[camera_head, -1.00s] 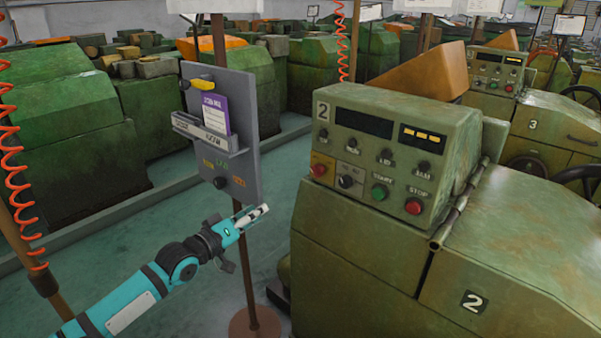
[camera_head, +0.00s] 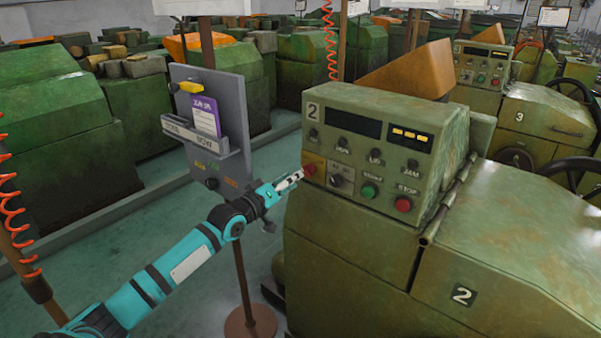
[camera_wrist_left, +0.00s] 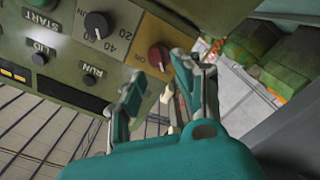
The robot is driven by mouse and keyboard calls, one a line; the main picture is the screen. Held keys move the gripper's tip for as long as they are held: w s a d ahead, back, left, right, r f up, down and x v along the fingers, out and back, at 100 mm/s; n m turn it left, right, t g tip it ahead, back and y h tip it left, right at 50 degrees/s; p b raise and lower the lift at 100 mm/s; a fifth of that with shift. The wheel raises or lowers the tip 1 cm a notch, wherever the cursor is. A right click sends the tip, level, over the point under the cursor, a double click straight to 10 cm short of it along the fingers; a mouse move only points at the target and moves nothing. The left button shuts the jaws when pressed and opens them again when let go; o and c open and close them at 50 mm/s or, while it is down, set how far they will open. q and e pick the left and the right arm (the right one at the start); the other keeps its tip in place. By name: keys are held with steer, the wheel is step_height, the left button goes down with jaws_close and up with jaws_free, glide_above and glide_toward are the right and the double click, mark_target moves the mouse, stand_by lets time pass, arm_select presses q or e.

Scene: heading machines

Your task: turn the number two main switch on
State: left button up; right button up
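The number two machine's control panel (camera_head: 376,160) is green, with a "2" plate at its upper left. Its main switch, a red knob (camera_head: 309,170) on a yellow plate, is at the panel's lower left; the knob also shows in the wrist view (camera_wrist_left: 159,56), with ON lettering beside it. My left gripper (camera_head: 291,182) is just in front and left of the knob in the head view. In the wrist view its two fingers (camera_wrist_left: 157,80) are spread apart and empty, with the knob just beyond the tips. I cannot tell whether they touch it. My right gripper is not in view.
A selector knob (camera_head: 341,179), a green start button (camera_head: 369,190) and a red stop button (camera_head: 403,204) sit right of the switch. A grey board (camera_head: 232,105) on a brown post (camera_head: 242,275) stands close beside my left arm. Machine 3 (camera_head: 535,130) is behind.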

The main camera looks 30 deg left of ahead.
mark_target(304, 172)
arm_select(q)
steer(key=shift+w+d, duration=0.15)
steer(key=shift+w, duration=1.95)
jaws_close()
